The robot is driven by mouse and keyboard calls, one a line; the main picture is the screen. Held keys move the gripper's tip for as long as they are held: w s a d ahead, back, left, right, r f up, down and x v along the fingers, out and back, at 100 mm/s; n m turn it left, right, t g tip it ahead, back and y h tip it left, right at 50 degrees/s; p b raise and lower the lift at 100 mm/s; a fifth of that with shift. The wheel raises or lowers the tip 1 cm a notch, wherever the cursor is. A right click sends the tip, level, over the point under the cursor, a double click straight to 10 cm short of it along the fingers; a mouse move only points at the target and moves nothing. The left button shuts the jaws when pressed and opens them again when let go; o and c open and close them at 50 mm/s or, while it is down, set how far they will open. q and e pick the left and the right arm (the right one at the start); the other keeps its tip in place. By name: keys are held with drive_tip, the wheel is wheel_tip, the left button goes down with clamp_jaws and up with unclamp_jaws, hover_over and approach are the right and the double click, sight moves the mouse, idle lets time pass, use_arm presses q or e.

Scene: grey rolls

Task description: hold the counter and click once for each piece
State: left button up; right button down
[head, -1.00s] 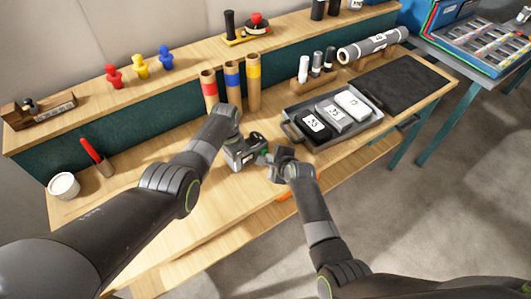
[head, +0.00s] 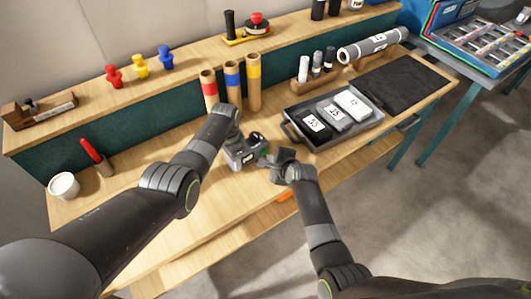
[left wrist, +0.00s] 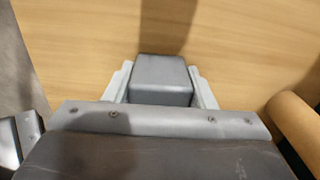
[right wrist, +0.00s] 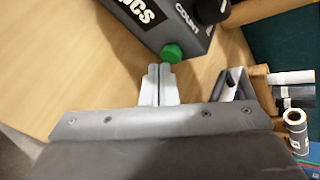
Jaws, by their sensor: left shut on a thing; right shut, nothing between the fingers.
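The counter (head: 248,158) is a small grey box with a pale display, held just above or at the bench; I cannot tell which. My left gripper (left wrist: 160,78) is shut on it, and its grey body shows between the fingers in the left wrist view. In the right wrist view the counter (right wrist: 150,22) shows white lettering, a black knob (right wrist: 211,10) and a green button (right wrist: 172,53). My right gripper (right wrist: 159,70) is shut and empty, its tips right by the green button; contact is unclear. A large grey roll (head: 365,47) lies on a wooden cradle at the back right.
A grey tray (head: 290,130) with three labelled packs stands right of the counter. Three tubes with coloured bands (head: 232,88) stand behind it. Small rolls (head: 316,66) stand in a wooden holder. A dark mat (head: 405,84) lies at right. The bench front left is clear.

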drive_tip(key=shift+s+d, duration=0.2)
drive_tip(key=shift+s, duration=0.15)
drive_tip(key=shift+s+d, duration=0.7)
drive_tip(key=shift+s, duration=0.35)
drive_tip(key=shift+s+d, duration=0.7)
drive_tip(key=shift+s, duration=0.3)
use_arm(q)
drive_tip(key=o, duration=1.2)
wheel_tip(320, 180, up, 12)
drive_tip(key=shift+f, duration=0.1)
use_arm(e)
drive_tip(key=shift+f, duration=0.1)
